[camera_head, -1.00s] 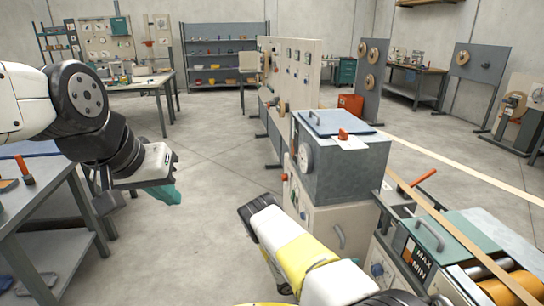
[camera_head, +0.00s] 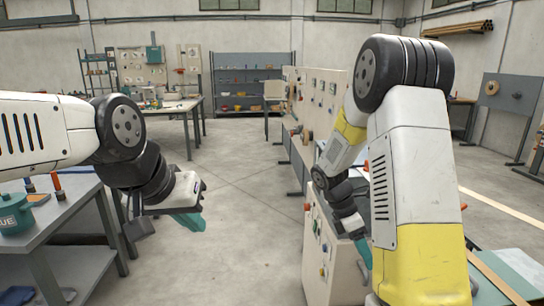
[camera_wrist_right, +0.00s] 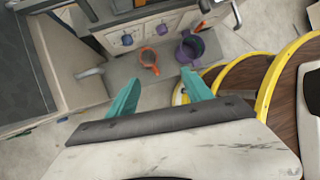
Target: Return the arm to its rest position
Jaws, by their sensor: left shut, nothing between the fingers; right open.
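My left arm comes in from the left in the head view, over the floor beside the left workbench. Its gripper (camera_head: 190,218) has teal fingers that are shut and hold nothing. My right arm is folded up at the right of the head view, its white and yellow links hiding much behind them. The right gripper (camera_head: 364,252) hangs low in front of the grey-topped machine cabinet (camera_head: 318,245), mostly hidden by the arm. In the right wrist view its two teal fingers (camera_wrist_right: 160,92) stand apart, with nothing held between them.
The left workbench (camera_head: 65,212) carries a teal pot (camera_head: 14,213). In the right wrist view an orange ring-shaped object (camera_wrist_right: 148,58) and a purple cup-like object (camera_wrist_right: 190,47) lie beyond the fingers. A panel wall (camera_head: 308,110) stands behind the cabinet. Floor is free between bench and cabinet.

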